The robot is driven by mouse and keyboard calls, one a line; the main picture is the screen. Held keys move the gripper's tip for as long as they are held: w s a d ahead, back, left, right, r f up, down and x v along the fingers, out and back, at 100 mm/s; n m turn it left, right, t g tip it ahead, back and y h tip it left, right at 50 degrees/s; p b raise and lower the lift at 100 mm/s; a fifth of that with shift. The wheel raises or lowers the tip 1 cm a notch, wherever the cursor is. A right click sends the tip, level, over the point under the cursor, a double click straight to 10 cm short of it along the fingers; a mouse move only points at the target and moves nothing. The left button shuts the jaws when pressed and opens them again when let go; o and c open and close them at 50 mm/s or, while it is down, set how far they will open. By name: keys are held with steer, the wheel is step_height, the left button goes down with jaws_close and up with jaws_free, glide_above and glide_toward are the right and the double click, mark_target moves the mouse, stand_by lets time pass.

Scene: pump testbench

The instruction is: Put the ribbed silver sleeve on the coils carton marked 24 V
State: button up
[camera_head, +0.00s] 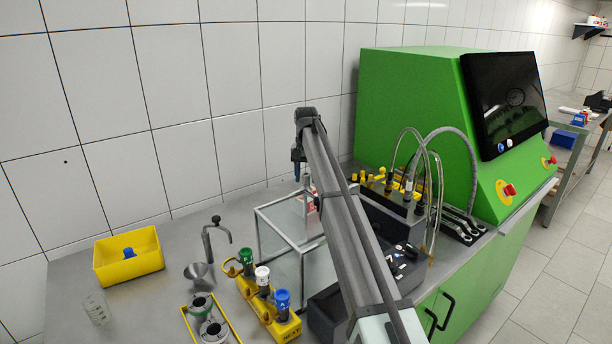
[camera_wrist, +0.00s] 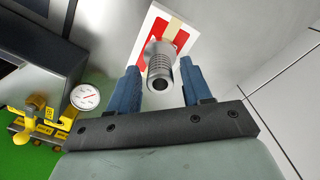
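The ribbed silver sleeve (camera_wrist: 160,68) is between my two blue fingers in the wrist view, its open end towards the camera. A narrow gap shows on each side of it. Its far end is over the red and white carton (camera_wrist: 146,48) and appears to rest on it; exact contact cannot be seen. My gripper (camera_wrist: 161,82) is open around the sleeve. In the head view my gripper (camera_head: 297,176) points down near the wall, and the carton (camera_head: 312,204) is partly hidden behind my arm. No 24 V marking can be read.
A glass-walled frame (camera_head: 275,222) stands in front of the carton. The green testbench (camera_head: 415,105) with hoses and yellow fittings is to the right.

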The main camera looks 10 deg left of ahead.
mark_target(306, 174)
steer(key=shift+o, duration=0.3)
steer(key=shift+r, duration=0.15)
step_height(306, 174, up, 12)
stand_by(0.4)
